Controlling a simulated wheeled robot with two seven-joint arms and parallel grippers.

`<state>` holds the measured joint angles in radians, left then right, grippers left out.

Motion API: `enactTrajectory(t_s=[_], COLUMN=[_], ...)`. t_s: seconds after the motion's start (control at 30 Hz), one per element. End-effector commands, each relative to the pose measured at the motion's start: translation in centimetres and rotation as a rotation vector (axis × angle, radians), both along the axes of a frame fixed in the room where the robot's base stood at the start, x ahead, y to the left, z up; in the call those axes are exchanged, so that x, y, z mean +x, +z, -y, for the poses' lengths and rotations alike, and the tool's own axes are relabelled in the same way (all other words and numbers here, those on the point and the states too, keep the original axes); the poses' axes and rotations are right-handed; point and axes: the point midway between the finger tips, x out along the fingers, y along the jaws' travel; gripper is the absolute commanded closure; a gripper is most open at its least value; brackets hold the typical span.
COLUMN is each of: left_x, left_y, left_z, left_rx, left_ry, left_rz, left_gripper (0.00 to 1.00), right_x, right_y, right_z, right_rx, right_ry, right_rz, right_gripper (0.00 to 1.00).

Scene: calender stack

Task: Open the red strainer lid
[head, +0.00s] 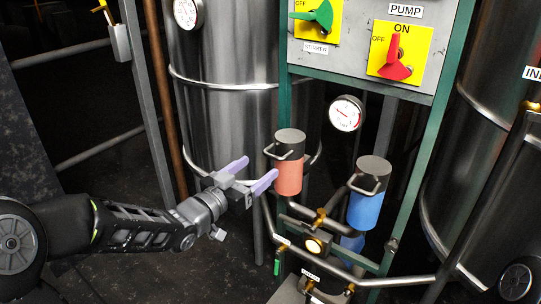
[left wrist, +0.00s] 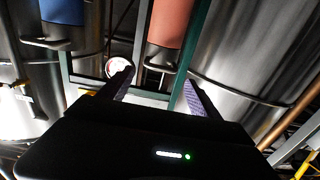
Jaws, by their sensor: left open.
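The red strainer (head: 288,178) stands upright on the pipework, with a dark grey cylindrical lid (head: 291,140) on top. A bent metal handle (head: 274,154) sticks out from the lid's left side. My left gripper (head: 254,172) is open and empty, just left of the strainer, its pale purple fingers pointing at the handle. It looks apart from the handle. In the left wrist view, the red strainer body (left wrist: 172,24) hangs from the top, and its handle (left wrist: 160,67) shows between and beyond the open fingers (left wrist: 157,88). My right gripper is not in view.
A blue strainer (head: 366,208) with a similar lid stands to the right. The switch panel (head: 350,57) on a green frame is above. Large steel tanks (head: 222,110) stand behind and at right.

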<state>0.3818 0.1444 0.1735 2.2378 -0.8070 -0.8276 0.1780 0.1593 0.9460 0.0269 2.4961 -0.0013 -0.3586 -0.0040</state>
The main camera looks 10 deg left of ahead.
Motion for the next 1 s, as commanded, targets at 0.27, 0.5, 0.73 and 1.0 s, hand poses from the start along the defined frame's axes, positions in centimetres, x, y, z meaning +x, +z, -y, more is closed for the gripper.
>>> enactTrajectory(t_s=[0.27, 0.5, 0.73, 1.0], left_x=[1.0, 4.2, 6.9, 7.3], left_y=[-0.1, -0.2, -0.1, -0.1], left_z=[0.4, 1.7, 2.7, 2.9], left_rx=[-0.001, -0.002, -0.001, 0.0], left_ry=[-0.001, -0.001, 0.0, 0.001], left_rz=[-0.002, -0.003, -0.002, -0.002], left_gripper=[0.27, 0.27, 0.27, 0.27], right_x=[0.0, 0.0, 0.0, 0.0], right_y=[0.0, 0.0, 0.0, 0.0], right_z=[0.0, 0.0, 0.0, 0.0], right_rx=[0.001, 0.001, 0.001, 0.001], right_ry=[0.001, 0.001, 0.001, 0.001], right_rz=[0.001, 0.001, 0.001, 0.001], right_gripper=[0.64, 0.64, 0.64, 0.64])
